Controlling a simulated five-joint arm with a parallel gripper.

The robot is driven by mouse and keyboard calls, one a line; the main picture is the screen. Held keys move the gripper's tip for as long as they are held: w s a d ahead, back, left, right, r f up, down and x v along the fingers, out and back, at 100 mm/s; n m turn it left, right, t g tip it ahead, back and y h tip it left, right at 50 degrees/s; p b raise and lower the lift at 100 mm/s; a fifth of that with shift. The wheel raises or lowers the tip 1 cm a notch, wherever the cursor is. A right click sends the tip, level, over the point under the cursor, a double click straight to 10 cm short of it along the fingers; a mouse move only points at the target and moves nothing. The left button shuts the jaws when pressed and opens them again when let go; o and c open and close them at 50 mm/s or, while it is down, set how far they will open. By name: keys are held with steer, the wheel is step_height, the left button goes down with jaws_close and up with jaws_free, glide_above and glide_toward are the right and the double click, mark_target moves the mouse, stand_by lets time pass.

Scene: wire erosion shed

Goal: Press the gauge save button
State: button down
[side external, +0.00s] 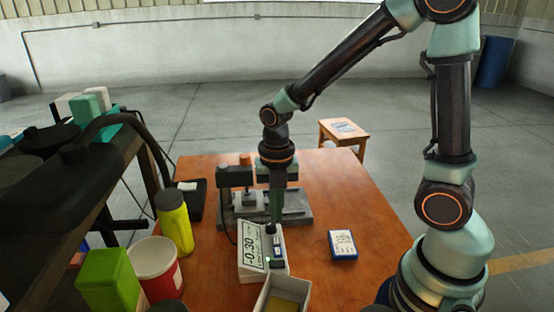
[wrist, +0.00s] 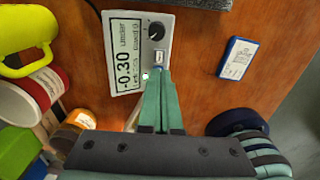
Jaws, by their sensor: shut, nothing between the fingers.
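The gauge readout (side external: 251,250) is a white box on the wooden table, its display reading -0.30. It also shows in the wrist view (wrist: 125,80). Its control strip holds a dark round knob (wrist: 156,30), a small pale labelled part (wrist: 159,57) and a lit green spot (wrist: 145,76). My gripper (side external: 276,220) is shut and empty, its green fingers pointing down at the control strip. In the wrist view the fingertips (wrist: 159,71) overlap the strip just below the labelled part and right of the green spot. I cannot tell whether they touch; the fingers hide part of the strip.
A gauge stand (side external: 300,205) on a grey base is behind the readout. A blue-and-white box (side external: 343,244) lies to the right, and an open tray (side external: 263,301) stands in front. A yellow bottle (side external: 174,222), red-and-white tub (side external: 157,268) and green container (side external: 107,281) stand left.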

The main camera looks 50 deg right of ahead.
mark_target(278, 241)
step_height(278, 241, down, 6)
steer(key=shift+f, duration=0.25)
stand_by(0.4)
steer(key=shift+s+f, duration=0.1)
steer(key=shift+f, duration=0.8)
step_height(278, 241, up, 15)
steer(key=shift+w, duration=0.25)
stand_by(0.5)
